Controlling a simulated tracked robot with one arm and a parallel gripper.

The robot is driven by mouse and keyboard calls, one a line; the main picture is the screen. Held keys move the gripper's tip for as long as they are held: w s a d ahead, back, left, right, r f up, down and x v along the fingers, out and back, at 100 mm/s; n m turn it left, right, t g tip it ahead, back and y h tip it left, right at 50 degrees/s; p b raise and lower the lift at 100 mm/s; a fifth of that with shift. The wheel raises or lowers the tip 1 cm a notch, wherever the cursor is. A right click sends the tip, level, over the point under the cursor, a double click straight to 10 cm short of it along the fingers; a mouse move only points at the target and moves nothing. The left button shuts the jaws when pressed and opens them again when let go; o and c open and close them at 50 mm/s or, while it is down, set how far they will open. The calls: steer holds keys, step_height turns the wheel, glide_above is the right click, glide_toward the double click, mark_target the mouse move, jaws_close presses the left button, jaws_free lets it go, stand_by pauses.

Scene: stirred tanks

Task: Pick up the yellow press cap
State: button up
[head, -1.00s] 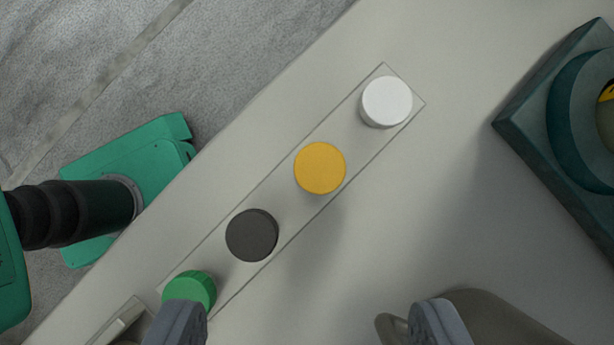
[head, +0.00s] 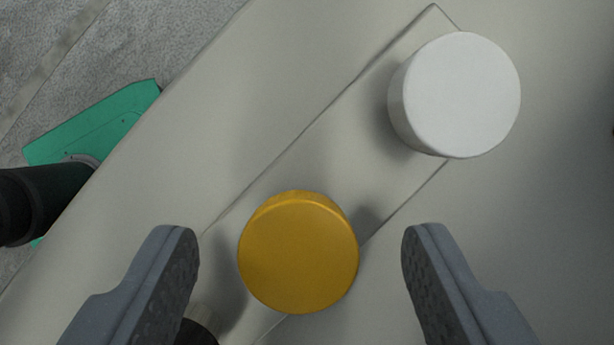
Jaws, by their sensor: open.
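The yellow press cap (head: 298,253) is a round, flat-topped cap on a pale strip, at the lower middle of the head view. My gripper (head: 300,250) is open, with one grey finger to the left of the yellow cap and the other to its right. There is a visible gap between the cap and each finger in the picture. I cannot tell how far the fingertips are above the strip. Nothing is held.
A white cap (head: 458,95) stands on the same strip (head: 330,165), up and to the right. A black cap (head: 200,322) is partly hidden behind the left finger. A green piece (head: 95,125) with a black part lies at the far left, beyond the light surface's edge.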

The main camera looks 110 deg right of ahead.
steer(key=c, duration=1.1)
steer(key=shift+o, duration=0.2)
